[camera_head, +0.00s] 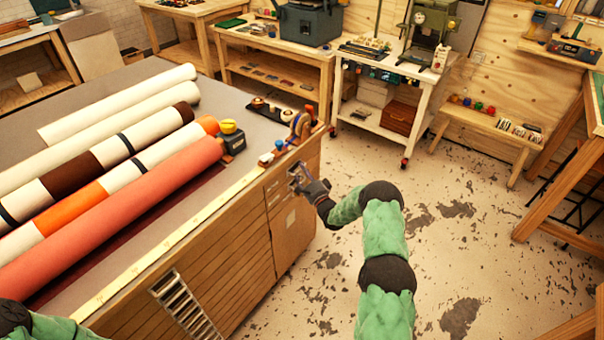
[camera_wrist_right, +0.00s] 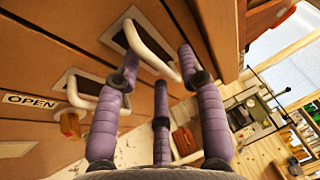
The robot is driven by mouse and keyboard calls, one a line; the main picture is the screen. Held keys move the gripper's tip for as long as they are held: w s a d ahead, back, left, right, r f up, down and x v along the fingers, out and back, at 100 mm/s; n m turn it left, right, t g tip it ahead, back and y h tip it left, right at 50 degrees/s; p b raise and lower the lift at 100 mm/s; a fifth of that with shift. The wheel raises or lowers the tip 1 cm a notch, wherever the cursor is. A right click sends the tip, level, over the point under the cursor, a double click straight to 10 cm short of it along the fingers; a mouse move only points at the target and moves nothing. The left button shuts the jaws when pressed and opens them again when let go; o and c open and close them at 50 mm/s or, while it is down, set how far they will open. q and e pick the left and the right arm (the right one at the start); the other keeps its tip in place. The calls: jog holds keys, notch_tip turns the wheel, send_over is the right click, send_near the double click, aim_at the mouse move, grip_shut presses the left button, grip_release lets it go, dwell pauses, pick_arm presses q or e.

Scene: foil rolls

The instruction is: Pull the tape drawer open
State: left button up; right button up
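The wooden cabinet (camera_head: 215,255) under the big table has small drawers near its right corner. In the right wrist view, a white bar handle (camera_wrist_right: 149,46) sits on a dark plate on a closed-looking front. I cannot read which front is the tape drawer. My right gripper (camera_head: 298,177), with purple fingers, is at the drawer fronts. In the wrist view (camera_wrist_right: 158,64) its fingers are spread, with the first handle between their tips; contact is unclear. My left gripper is out of view; part of its arm shows bottom left.
Several long rolls (camera_head: 110,170) lie on the tabletop. A yellow-and-black tool (camera_head: 231,136) and an orange-and-blue item (camera_head: 300,125) stand near its right end. A white cart (camera_head: 390,85) is behind. The floor (camera_head: 450,230) right of the cabinet is clear.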

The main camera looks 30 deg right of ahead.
grip_shut()
jog(key=shift+s, duration=0.1)
jog(key=s+d, duration=0.3)
jog(key=s, duration=0.6)
jog(key=s+d+p, duration=0.1)
jog(key=s+d, duration=0.3)
jog(key=s, duration=0.5)
jog(key=shift+d, duration=0.3)
jog(key=shift+s, duration=0.1)
grip_release()
jog(key=shift+s, duration=0.1)
